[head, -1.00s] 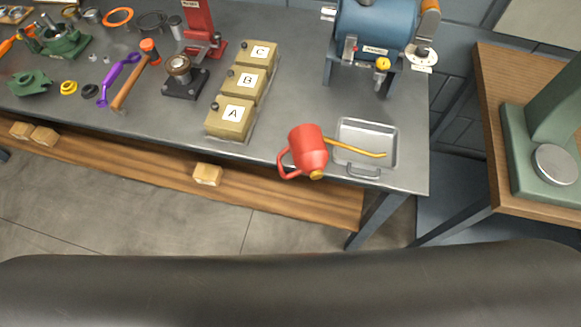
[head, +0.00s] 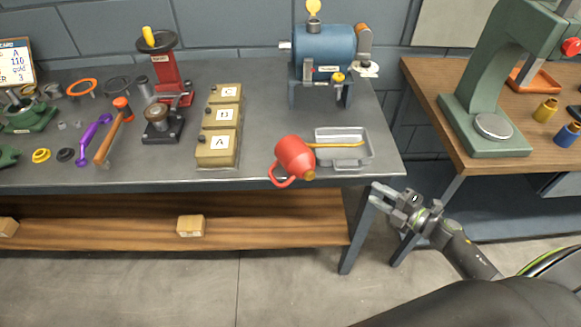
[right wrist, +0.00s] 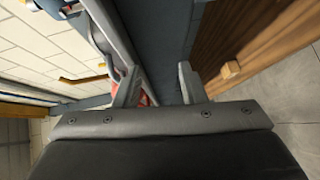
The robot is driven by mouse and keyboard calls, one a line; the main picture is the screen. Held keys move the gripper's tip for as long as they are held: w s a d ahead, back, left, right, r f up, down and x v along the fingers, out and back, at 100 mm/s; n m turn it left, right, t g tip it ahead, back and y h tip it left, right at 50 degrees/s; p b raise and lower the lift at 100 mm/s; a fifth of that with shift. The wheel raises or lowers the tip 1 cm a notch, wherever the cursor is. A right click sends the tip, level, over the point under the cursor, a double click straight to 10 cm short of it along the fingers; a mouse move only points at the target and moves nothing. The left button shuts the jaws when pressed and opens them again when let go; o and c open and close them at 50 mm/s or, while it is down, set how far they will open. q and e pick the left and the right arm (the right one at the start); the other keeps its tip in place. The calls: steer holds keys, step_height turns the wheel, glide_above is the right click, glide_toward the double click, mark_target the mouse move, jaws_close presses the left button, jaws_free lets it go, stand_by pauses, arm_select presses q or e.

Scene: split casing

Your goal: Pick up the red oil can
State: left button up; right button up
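The red oil can (head: 294,158) is at the front edge of the grey workbench, with its loop handle at the lower left and its thin yellow spout reaching right over a metal tray. My right gripper (head: 377,196) is in front of the bench's right end, to the right of the can and apart from it. Its two fingers (right wrist: 158,88) are spread with nothing between them. In the right wrist view, a bit of red (right wrist: 144,98) shows beside one finger, and the yellow spout (right wrist: 82,79) shows at left. My left gripper is out of view.
The metal tray (head: 358,158) lies right of the can. Khaki boxes A, B and C (head: 218,149) stand to its left. A blue machine (head: 324,56) is behind. A wooden table with a green press (head: 478,128) stands at right. A lower wooden shelf (head: 270,218) runs under the bench.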

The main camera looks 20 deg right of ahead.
step_height(320, 180, up, 4)
steer(key=a+n+g+y, duration=0.1)
steer(key=a+n+y, duration=0.2)
steer(key=n, duration=0.1)
steer(key=n+g+y+b, duration=0.25)
steer(key=n+g, duration=0.25)
steer(key=n, duration=0.3)
glide_toward(288, 184)
steer(key=shift+y, duration=0.25)
steer(key=p+x, duration=0.4)
steer(key=p, duration=0.1)
steer(key=shift+w+d+f, duration=0.1)
steer(key=shift+f, duration=0.1)
steer(key=p+x, duration=0.1)
steer(key=x, duration=0.2)
steer(key=shift+w+a, duration=0.1)
steer(key=shift+a, duration=0.15)
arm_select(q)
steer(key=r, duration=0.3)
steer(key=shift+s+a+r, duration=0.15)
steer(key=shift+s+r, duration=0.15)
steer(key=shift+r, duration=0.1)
arm_select(e)
steer(key=shift+w+a+f, duration=0.2)
steer(key=shift+a+f, duration=0.05)
steer(key=shift+a, duration=0.05)
steer(key=shift+r, duration=0.1)
jaws_close()
